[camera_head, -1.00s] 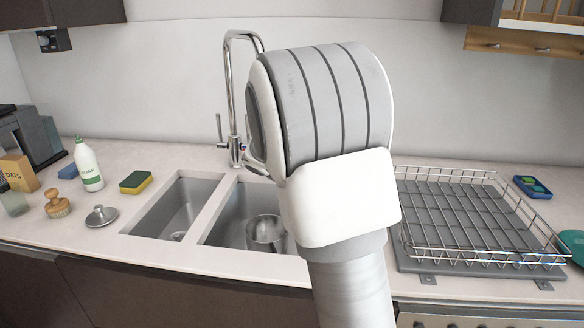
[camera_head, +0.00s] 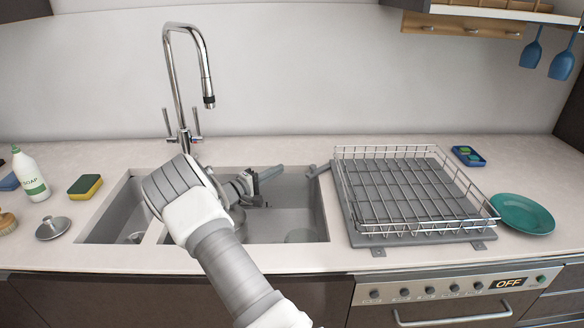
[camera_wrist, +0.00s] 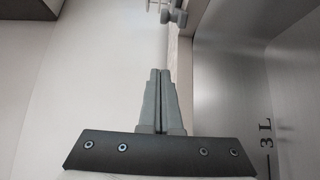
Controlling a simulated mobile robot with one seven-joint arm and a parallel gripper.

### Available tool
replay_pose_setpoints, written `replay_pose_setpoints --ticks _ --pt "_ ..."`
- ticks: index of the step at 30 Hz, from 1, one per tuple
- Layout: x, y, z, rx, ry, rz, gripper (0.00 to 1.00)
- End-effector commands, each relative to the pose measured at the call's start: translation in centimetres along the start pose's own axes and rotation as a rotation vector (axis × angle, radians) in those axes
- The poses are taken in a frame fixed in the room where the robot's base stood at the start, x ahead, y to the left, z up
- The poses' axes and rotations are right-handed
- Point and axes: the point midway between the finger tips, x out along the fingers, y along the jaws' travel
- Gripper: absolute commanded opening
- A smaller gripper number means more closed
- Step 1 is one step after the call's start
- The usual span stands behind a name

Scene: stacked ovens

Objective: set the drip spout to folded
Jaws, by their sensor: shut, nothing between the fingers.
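The drip spout (camera_head: 318,170) appears as a small grey piece jutting left from the back left side of the dish rack's tray (camera_head: 352,222), toward the sink's right rim. A grey piece that looks like its end (camera_wrist: 177,17) shows at the top of the wrist view. My gripper (camera_head: 280,171) is over the sink, left of the spout and apart from it, pointing right. In the wrist view its fingers (camera_wrist: 160,73) are together with nothing between them. The spout's exact tilt is too small to tell.
The wire rack (camera_head: 415,190) stands right of the sink (camera_head: 318,215). The tall faucet (camera_head: 174,90) rises behind my arm. A teal plate (camera_head: 522,214) lies right of the rack. In the wrist view a metal wall (camera_wrist: 235,70) marked "3 L" is at the right.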

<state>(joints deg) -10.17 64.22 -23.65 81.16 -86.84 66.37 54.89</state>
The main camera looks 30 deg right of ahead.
Motion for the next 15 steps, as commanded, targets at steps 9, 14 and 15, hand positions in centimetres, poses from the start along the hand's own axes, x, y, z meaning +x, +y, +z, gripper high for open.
replay_pose_setpoints --ticks 9,14,15 --pt "6.2 -0.1 0.2 0.0 -0.006 -0.001 0.0" --pt "9.8 0.0 0.3 0.001 -0.007 -0.001 0.0" --pt "9.3 0.1 0.6 -0.001 -0.003 -0.003 0.0"
